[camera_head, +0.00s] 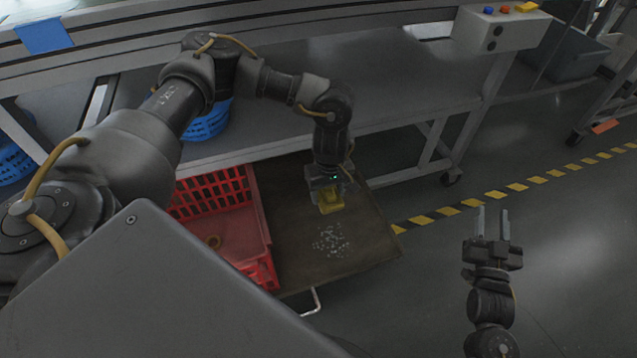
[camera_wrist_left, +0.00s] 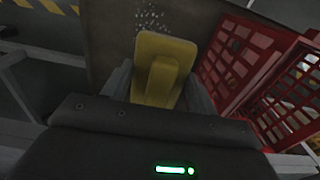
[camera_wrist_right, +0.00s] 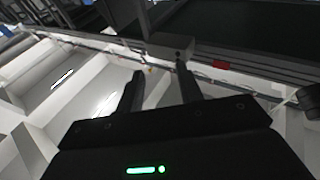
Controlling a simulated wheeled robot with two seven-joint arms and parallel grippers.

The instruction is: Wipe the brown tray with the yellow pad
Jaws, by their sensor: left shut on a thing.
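The brown tray (camera_head: 363,255) is a flat dark-brown surface below the bench, with a patch of pale specks (camera_head: 331,241) on it. The specks also show at the top of the left wrist view (camera_wrist_left: 150,16). My left gripper (camera_head: 328,196) is shut on the yellow pad (camera_head: 330,203), gripping its raised middle ridge; the pad fills the jaws in the left wrist view (camera_wrist_left: 162,70). The pad is over the tray, just behind the specks; I cannot tell whether it touches. My right gripper (camera_head: 491,226) is open and empty, pointing up, to the right of the tray.
A red crate (camera_head: 262,225) stands on the left part of the tray, with a small ring-like item inside. The grey bench (camera_head: 400,85) runs behind, with blue baskets (camera_head: 208,120). A metal handle (camera_head: 314,303) sits at the tray's front.

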